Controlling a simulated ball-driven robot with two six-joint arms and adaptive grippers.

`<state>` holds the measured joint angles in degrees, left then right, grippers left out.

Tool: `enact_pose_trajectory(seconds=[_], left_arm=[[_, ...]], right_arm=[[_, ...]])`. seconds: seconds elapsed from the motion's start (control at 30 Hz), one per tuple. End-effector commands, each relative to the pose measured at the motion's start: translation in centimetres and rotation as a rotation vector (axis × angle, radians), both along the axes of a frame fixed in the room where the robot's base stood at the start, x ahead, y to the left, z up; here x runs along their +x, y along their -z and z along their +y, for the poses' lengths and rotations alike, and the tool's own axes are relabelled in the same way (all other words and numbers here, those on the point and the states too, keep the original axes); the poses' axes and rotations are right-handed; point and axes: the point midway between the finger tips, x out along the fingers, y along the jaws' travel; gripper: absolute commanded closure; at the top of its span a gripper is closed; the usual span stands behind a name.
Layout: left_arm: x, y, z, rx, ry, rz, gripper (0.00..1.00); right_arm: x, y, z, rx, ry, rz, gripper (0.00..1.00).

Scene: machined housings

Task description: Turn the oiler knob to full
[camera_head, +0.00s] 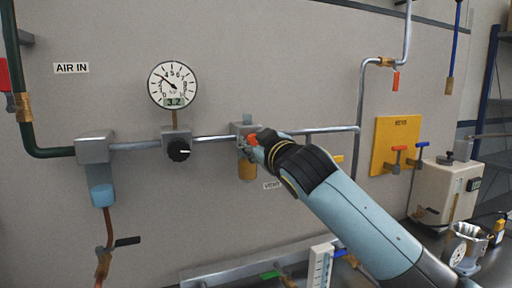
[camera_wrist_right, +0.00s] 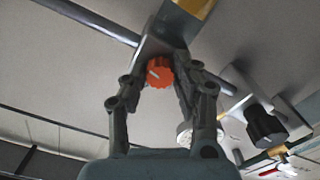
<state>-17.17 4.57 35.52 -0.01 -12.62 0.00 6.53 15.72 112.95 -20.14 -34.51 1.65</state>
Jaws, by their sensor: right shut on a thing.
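The oiler is a grey block (camera_head: 240,128) with an amber bowl (camera_head: 247,170) below it, on the horizontal pipe. Its orange-red knob (camera_head: 253,139) faces me; in the right wrist view the knob (camera_wrist_right: 160,72) has a ribbed rim and a pale mark left of its middle. My right gripper (camera_head: 256,147) reaches in from the lower right and is shut on the knob, with one finger on each side. The fingers and wrist hide part of the oiler in the head view. My left gripper is not in view.
Left of the oiler are a black regulator knob (camera_head: 179,150), a round gauge (camera_head: 173,85) reading 3.2, and a grey filter block (camera_head: 95,148) with a blue bowl. A yellow panel (camera_head: 391,145) and a beige box (camera_head: 443,190) stand to the right. Wall space below the pipe is mostly clear.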

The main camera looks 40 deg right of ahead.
Motion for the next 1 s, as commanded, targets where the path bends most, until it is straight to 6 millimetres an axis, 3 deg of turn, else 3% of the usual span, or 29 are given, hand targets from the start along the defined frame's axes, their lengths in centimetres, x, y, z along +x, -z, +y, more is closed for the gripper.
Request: enact_pose_trajectory(seconds=[1.0], left_arm=[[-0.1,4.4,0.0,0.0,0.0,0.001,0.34]], right_arm=[[0.0,0.3,-0.1,0.933,0.001,-0.221,1.0]])
